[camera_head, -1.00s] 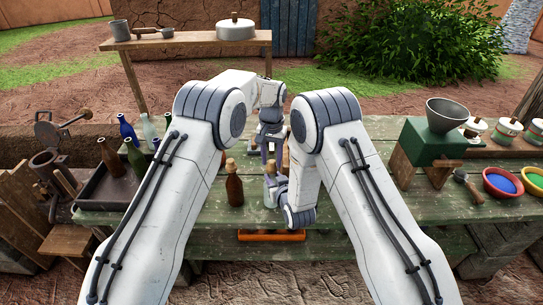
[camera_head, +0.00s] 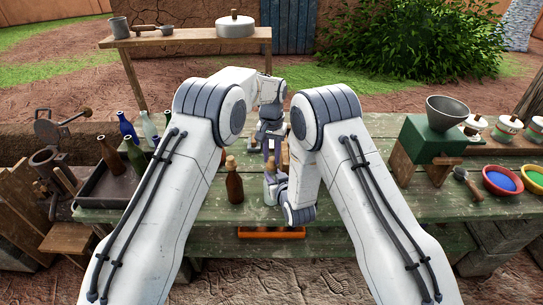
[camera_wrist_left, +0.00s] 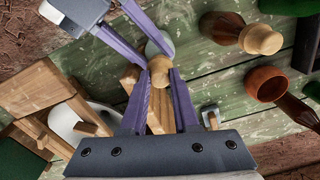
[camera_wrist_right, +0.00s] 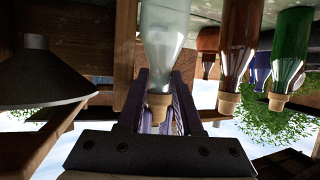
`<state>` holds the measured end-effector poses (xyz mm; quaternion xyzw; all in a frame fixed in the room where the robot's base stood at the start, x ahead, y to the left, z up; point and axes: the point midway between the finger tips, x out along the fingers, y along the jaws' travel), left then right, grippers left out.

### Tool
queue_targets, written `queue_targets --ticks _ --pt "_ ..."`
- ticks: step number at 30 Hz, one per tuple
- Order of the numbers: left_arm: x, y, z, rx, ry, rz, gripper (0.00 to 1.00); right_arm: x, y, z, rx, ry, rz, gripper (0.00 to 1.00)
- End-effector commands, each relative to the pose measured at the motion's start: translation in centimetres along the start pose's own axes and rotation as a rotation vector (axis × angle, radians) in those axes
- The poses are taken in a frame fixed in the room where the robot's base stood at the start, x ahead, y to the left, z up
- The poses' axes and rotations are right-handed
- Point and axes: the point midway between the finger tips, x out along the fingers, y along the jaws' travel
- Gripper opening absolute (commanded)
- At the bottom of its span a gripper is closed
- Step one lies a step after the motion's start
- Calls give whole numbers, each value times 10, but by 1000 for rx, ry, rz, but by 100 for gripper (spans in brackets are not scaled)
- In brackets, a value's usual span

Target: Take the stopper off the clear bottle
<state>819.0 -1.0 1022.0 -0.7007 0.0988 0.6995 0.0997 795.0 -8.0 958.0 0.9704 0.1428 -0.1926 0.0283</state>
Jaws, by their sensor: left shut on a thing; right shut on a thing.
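The clear bottle (camera_wrist_right: 165,35) has a cork stopper (camera_wrist_left: 160,68), which also shows in the right wrist view (camera_wrist_right: 160,103). The stopper appears to be still at the bottle's neck. My left gripper (camera_wrist_left: 162,75) has its purple fingers on either side of the stopper and is shut on it. My right gripper (camera_wrist_right: 162,90) is shut on the clear bottle from the side, near its neck. In the head view the bottle (camera_head: 270,192) is partly hidden by my right gripper. I cannot tell whether its base touches the table.
A brown corked bottle (camera_head: 235,184) stands close to the left of the clear bottle. A dark tray (camera_head: 95,203) with several bottles is at the left. A green grinder (camera_head: 430,143) and bowls of blue (camera_head: 501,182) and green powder are at the right. The table front between is clear.

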Motion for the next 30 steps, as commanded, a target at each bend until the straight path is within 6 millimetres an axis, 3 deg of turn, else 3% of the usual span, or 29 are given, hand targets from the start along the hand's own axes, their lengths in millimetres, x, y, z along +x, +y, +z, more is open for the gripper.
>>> queue_targets --ticks 30 --pt "-22 0 0 0 0 0 0 0 0 3 0 -7 0 0"
